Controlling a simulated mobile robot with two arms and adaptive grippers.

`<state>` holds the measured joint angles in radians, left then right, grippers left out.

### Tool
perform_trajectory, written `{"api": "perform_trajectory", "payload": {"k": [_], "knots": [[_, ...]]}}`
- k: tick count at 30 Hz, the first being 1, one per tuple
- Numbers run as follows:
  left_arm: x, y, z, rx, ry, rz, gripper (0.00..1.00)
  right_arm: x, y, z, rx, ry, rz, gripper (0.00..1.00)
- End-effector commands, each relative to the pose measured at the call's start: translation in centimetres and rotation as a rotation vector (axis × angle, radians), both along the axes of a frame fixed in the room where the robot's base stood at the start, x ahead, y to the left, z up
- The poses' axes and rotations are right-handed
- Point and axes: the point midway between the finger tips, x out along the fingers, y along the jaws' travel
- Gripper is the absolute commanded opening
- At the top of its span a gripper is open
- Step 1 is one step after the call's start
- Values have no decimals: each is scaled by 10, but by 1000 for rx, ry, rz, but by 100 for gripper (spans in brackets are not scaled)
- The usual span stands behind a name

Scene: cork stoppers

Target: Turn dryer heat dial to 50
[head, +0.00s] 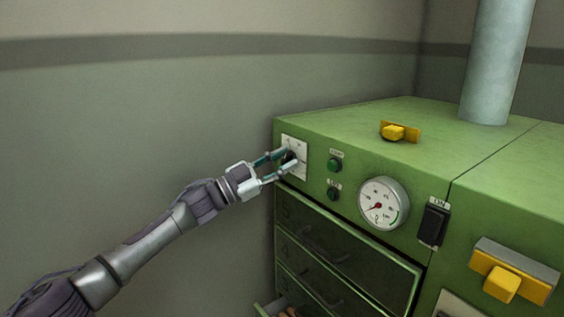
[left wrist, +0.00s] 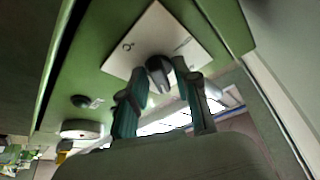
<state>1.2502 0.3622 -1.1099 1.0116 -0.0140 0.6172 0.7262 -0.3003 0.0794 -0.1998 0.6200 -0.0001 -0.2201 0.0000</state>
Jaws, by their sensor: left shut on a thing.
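The dryer (head: 340,130) is a green cabinet on the right in the head view. Its heat dial (head: 289,157) is a dark knob on a white plate (head: 303,170) at the left end of the front panel. My left gripper (head: 287,161) reaches in from the left and is shut on the dial. In the left wrist view the dark dial (left wrist: 158,72) sits between the fingertips of my left gripper (left wrist: 162,82), in front of the white plate (left wrist: 150,38). The plate's markings are too small to read, and the dial's pointer cannot be made out. My right gripper is not in view.
Right of the plate are two green buttons (head: 334,165), a round gauge (head: 383,204) and a black switch (head: 433,222). Drawers (head: 335,240) lie below. A yellow latch (head: 399,132) is on top, a yellow handle (head: 503,284) at lower right, and a pipe (head: 495,60) rises behind.

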Motion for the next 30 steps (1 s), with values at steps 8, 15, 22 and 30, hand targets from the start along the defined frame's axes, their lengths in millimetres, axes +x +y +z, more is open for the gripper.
{"api": "perform_trajectory", "payload": {"k": [8,15,22,30], "knots": [[0,0,-2,2,2,0,40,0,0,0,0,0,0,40],[0,0,-1,0,1,0,40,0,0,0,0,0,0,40],[-6,17,-7,0,2,2,40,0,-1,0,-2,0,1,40],[-24,54,-22,1,3,1,40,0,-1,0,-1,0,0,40]]}}
